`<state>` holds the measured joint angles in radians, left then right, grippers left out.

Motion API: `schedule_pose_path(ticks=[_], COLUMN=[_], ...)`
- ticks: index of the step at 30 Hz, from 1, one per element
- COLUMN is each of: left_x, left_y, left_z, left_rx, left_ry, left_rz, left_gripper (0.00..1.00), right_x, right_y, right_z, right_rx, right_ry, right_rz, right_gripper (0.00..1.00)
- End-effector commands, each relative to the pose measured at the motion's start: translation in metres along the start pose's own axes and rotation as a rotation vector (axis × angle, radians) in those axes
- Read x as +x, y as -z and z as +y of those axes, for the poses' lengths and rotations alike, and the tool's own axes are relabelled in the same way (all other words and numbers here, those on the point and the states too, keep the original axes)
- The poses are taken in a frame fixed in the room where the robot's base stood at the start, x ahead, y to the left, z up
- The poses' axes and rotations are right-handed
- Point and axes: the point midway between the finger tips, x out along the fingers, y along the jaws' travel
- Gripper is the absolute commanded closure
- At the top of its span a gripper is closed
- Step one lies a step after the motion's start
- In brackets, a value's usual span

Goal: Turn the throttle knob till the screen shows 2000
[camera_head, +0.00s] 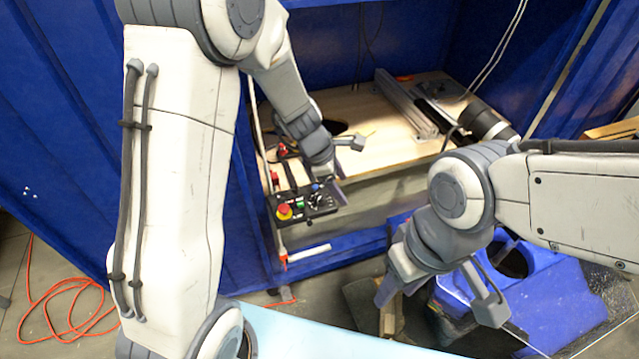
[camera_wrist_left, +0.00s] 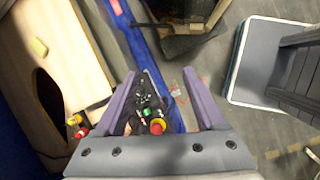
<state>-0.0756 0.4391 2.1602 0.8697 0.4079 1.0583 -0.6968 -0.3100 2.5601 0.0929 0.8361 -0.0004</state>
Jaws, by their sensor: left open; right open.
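A black control panel (camera_head: 318,208) is fixed at the front edge of the blue tank. It carries a red emergency button on yellow (camera_head: 284,211), a green button and small dark controls. I cannot make out which control is the throttle knob, nor a screen reading. My left gripper (camera_head: 347,170) is open just above the panel's right end. In the left wrist view the panel's red button (camera_wrist_left: 157,126) and green button (camera_wrist_left: 146,113) show between the open fingers (camera_wrist_left: 160,100). My right gripper (camera_head: 437,297) is open and empty, low and to the right, away from the panel.
A wooden board (camera_head: 385,125) lies inside the blue tank (camera_head: 320,50), with a metal rail (camera_head: 405,100) and a dark cylinder (camera_head: 485,122) on it. A blue plastic object (camera_head: 560,300) stands below my right arm. An orange cable (camera_head: 60,310) lies on the left floor.

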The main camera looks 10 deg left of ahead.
Motion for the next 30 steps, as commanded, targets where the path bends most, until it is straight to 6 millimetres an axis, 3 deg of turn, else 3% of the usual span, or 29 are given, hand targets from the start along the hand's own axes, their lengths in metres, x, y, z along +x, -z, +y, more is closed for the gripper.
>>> schedule_pose_path(ticks=[1, 3, 6, 9, 14, 24, 30], left_x=[0.01, 0.021, 0.03, 0.038, 0.059, 0.119, 0.137], left_y=[0.026, 0.055, 0.085, 0.101, 0.106, 0.11, 0.111], left_z=[0.019, 0.039, 0.054, 0.06, 0.063, 0.069, 0.072], left_rx=[-0.197, -0.424, -0.642, -0.744, -0.769, -0.761, -0.759], left_ry=[-0.029, -0.072, -0.114, -0.135, -0.138, -0.137, -0.137], left_rz=[0.015, 0.029, 0.04, 0.045, 0.045, 0.046, 0.045], left_gripper=[0.28, 0.28, 0.28, 0.28, 0.28, 0.28, 0.28], right_x=[-0.004, -0.005, -0.006, -0.005, 0.004, 0.023, 0.026], right_y=[0.0, 0.0, 0.0, 0.0, 0.0, -0.001, -0.001], right_z=[0.0, 0.0, -0.001, 0.0, 0.0, 0.002, 0.002], right_rx=[0.0, 0.0, 0.0, 0.0, 0.0, 0.0, 0.0], right_ry=[0.0, 0.0, 0.0, 0.0, 0.0, 0.0, 0.0], right_rz=[0.0, 0.0, 0.0, 0.0, 0.0, 0.0, 0.0], right_gripper=[0.54, 0.54, 0.54, 0.54, 0.54, 0.54, 0.54])
